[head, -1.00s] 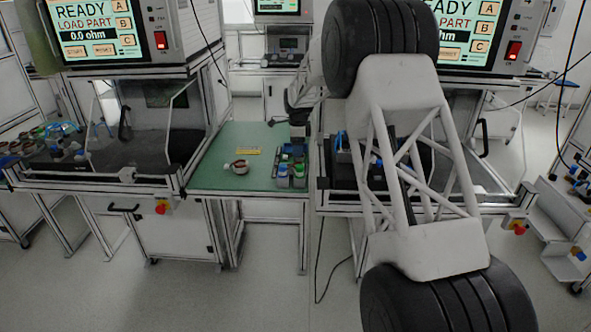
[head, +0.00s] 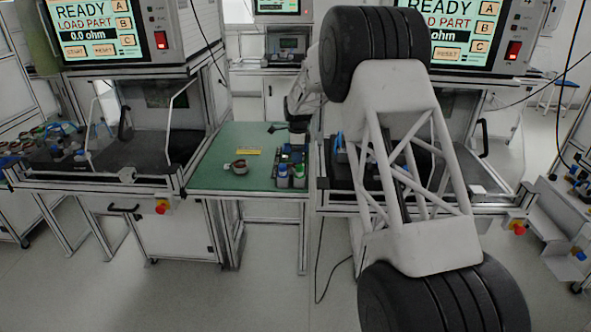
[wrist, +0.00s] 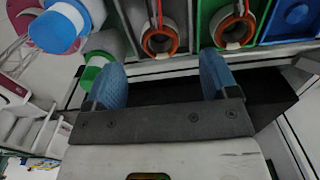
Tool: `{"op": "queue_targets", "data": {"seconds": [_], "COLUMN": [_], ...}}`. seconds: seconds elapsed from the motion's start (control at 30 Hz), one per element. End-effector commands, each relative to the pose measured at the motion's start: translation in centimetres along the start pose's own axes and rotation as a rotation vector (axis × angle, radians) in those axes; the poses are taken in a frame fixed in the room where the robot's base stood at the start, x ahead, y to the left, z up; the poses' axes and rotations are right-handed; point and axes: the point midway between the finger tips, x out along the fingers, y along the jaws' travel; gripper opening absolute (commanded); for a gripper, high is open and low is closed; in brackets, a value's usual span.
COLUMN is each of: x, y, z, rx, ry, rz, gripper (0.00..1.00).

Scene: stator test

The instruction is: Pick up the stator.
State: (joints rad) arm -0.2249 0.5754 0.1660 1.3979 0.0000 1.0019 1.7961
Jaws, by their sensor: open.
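A stator (head: 238,166), a small ring with copper-coloured windings, lies on the green mat (head: 212,178) in the head view. In the wrist view, two similar ring-shaped parts with copper-orange windings sit in separate compartments, one at the middle (wrist: 160,38) and one in a green compartment (wrist: 232,30). My gripper (wrist: 160,68) is open and empty, its two blue fingers apart just below these compartments in the picture. In the head view my gripper is small and dark, above the back of the parts tray, left of my large arm link. The loose stator does not show in the wrist view.
A yellow label (head: 248,151) lies behind the stator. The mat's left part is mostly clear. Test stations flank it.

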Motion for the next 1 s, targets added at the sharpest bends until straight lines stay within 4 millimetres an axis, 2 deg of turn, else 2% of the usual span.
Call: {"op": "queue_targets", "data": {"seconds": [0.27,0.73,1.0], "x": [0.4,4.9,5.2], "y": [0.0,0.0,0.0], "z": [0.0,0.0,0.0], "rx": [0.0,0.0,0.0], "ry": [0.0,0.0,0.0], "rz": [0.001,0.001,0.0], "gripper": [0.8,0.8,0.8]}}
